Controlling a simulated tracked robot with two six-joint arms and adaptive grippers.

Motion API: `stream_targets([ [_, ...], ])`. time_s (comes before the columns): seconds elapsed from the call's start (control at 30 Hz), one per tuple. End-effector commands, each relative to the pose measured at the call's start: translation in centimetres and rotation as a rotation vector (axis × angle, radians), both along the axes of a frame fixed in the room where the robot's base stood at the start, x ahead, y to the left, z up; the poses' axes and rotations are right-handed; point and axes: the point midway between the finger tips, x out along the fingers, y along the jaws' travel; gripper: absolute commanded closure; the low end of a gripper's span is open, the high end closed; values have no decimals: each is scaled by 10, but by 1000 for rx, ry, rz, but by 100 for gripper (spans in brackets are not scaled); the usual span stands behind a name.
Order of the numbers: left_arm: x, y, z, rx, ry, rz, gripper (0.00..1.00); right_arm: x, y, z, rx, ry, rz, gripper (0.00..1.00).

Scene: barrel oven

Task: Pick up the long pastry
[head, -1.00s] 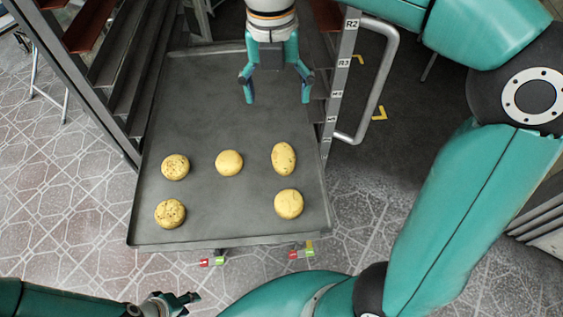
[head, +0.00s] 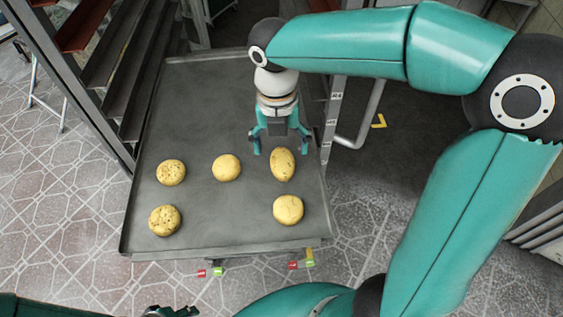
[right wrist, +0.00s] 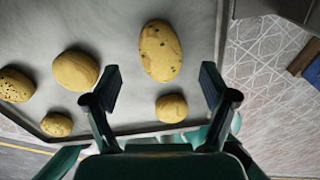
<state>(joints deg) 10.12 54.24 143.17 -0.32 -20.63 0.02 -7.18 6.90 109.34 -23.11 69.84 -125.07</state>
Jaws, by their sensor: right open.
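The long pastry (head: 283,164) is an oval, yellow, speckled piece on the right side of the grey baking tray (head: 215,110). My right gripper (head: 281,150) is open and empty, its fingers above and around the far end of the long pastry in the head view. In the right wrist view the long pastry (right wrist: 160,51) lies ahead, between the lines of the two spread fingers (right wrist: 162,88), apart from both. My left gripper (head: 172,312) shows only in part at the bottom edge of the head view, and its jaws are unclear.
Round pastries lie on the tray: a plain one (head: 227,167) in the middle, one (head: 288,209) in front of the long pastry, and two speckled ones (head: 172,172) (head: 164,220) at left. Rack rails (head: 138,75) border the left. The tray's far half is bare.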

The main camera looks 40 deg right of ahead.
Motion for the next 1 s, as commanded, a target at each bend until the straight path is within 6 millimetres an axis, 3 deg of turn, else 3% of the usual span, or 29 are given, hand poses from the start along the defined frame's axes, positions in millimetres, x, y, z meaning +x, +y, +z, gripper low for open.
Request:
stream_targets([
  [0.27,0,0,-1,0,0,0,60,-5,-1,-38,-1,4,-2,16],
  [0.57,0,0,-1,0,0,0,60,-4,-1,-42,0,1,-1,16],
  [0.93,0,0,-1,0,0,0,60,-4,0,-42,1,1,-1,78],
  [1.0,0,0,-1,0,0,0,60,-4,0,-42,1,1,-1,80],
])
